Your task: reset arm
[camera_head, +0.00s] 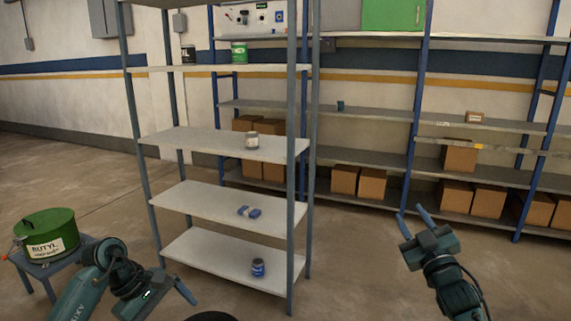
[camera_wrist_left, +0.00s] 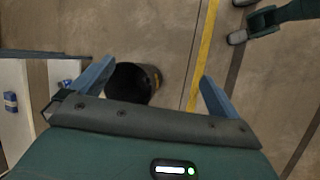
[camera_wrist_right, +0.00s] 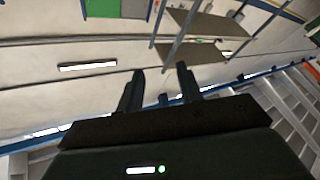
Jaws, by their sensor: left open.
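My left gripper (camera_head: 168,288) hangs at the lower left in the head view, in front of the near shelf rack. In the left wrist view its fingers (camera_wrist_left: 157,68) are spread wide with nothing held, above the floor and a black round bin. My right gripper (camera_head: 411,215) is raised at the right in the head view, its two fingers apart and empty. In the right wrist view its fingers (camera_wrist_right: 159,72) show a gap between them, with the wall and distant shelves beyond. Neither gripper touches anything.
A green tin (camera_head: 48,235) sits on a stool at left. The black bin (camera_wrist_left: 133,83) stands on the floor. Blue-framed shelves with boxes (camera_head: 344,179) line the wall.

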